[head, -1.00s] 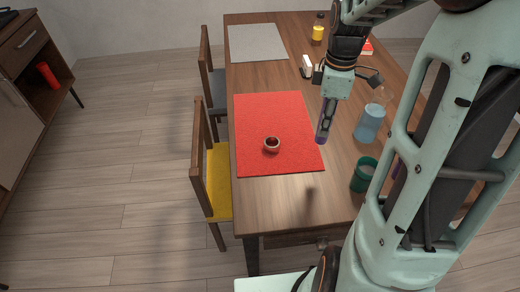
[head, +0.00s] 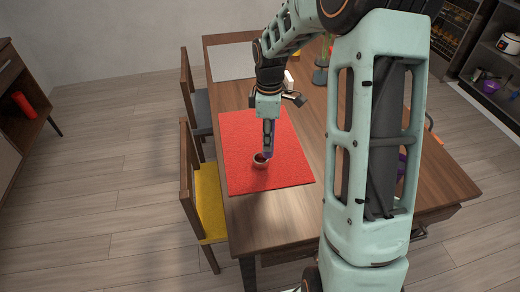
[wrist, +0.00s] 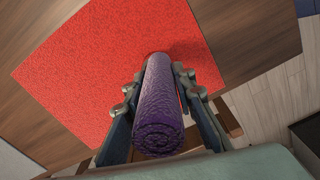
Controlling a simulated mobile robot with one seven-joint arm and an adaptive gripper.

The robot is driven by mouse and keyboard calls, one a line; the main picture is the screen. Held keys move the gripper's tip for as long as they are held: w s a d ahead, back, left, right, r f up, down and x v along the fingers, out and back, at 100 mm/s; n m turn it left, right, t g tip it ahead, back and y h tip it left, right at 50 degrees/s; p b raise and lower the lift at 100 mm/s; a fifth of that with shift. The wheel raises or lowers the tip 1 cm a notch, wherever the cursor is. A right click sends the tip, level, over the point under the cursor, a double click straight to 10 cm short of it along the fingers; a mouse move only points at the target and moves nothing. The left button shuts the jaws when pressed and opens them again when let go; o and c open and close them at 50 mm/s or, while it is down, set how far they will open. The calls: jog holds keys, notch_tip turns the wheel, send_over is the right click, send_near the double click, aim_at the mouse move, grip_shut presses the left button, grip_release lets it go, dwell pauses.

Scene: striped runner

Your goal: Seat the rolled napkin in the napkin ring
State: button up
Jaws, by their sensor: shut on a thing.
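My gripper (head: 268,141) is shut on the purple rolled napkin (wrist: 158,108). In the wrist view the roll lies lengthwise between the two fingers, its spiral end toward the camera. In the head view it hangs roughly upright, mostly hidden by the fingers. The small reddish napkin ring (head: 259,162) stands on the red placemat (head: 290,170), with its opening up. The napkin's lower end appears at or just above the ring's right rim. I cannot tell whether it is inside.
The wooden table (head: 262,217) has bare wood in front of the red mat. A grey placemat (head: 232,60) lies at the far end. A yellow-seated chair (head: 209,200) and a grey-seated chair (head: 202,108) stand along the left edge. My arm hides much of the right side.

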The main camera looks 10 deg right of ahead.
jog(key=shift+w+a+f, duration=0.3)
jog(key=shift+f, duration=0.75)
jog(key=shift+w+a+f, duration=0.35)
jog(key=shift+f, duration=0.65)
jog(key=shift+w+a+f, duration=0.3)
jog(key=shift+f, duration=0.75)
jog(key=shift+f, duration=0.1)
jog(key=o, duration=1)
notch_tip(320, 180, up, 12)
jog(key=shift+r, duration=0.15)
